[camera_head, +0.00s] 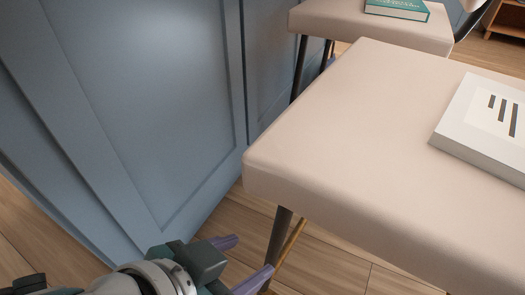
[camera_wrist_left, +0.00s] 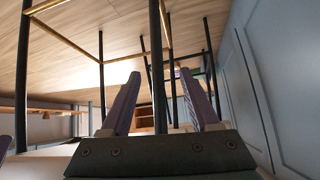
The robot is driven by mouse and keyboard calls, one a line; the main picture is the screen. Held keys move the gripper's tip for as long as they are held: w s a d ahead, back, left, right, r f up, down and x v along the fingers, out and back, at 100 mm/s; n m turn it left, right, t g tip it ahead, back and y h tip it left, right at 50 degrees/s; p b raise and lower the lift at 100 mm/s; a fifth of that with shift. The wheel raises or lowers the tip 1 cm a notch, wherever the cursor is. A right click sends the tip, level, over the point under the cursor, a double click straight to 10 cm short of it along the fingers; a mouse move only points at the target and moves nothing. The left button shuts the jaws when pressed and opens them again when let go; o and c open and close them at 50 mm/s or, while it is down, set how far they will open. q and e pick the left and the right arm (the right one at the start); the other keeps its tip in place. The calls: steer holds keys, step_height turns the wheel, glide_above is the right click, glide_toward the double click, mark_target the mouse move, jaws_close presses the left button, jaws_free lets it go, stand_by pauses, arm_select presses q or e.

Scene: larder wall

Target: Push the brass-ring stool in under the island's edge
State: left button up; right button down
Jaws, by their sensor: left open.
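The nearest stool has a cream padded seat (camera_head: 345,150), dark legs (camera_head: 279,235) and a brass footrest bar (camera_head: 292,239). It stands at an angle beside the island's blue panelled side (camera_head: 170,90), its near left corner close to the panel. My left gripper (camera_head: 248,258) is low beneath that corner, open, its purple fingers pointing toward the leg. In the left wrist view, a dark leg (camera_wrist_left: 157,60) shows between the open fingers; contact cannot be told. Brass bars (camera_wrist_left: 68,42) show there too. My right gripper is not in view.
A white book (camera_head: 487,125) lies on the near seat. A second cream stool (camera_head: 365,27) with a teal book (camera_head: 398,9) stands behind it. The wood floor (camera_head: 330,265) is bare below the near stool. The island panel lies close on the gripper's far side.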

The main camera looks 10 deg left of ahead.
mark_target(270, 253)
arm_select(q)
steer(key=shift+s+a+f+m, duration=0.1)
steer(key=shift+f+m, duration=0.3)
steer(key=shift+f, duration=0.45)
steer(key=shift+f, duration=0.1)
steer(key=b+x, duration=0.6)
steer(key=x, duration=0.2)
steer(key=shift+d+f, duration=0.25)
steer(key=shift+d, duration=0.05)
steer(key=shift+w+d+f+b, duration=0.25)
steer(key=shift+w+f+b, duration=0.1)
steer(key=shift+w+b, duration=0.2)
jaws_close()
stand_by(0.3)
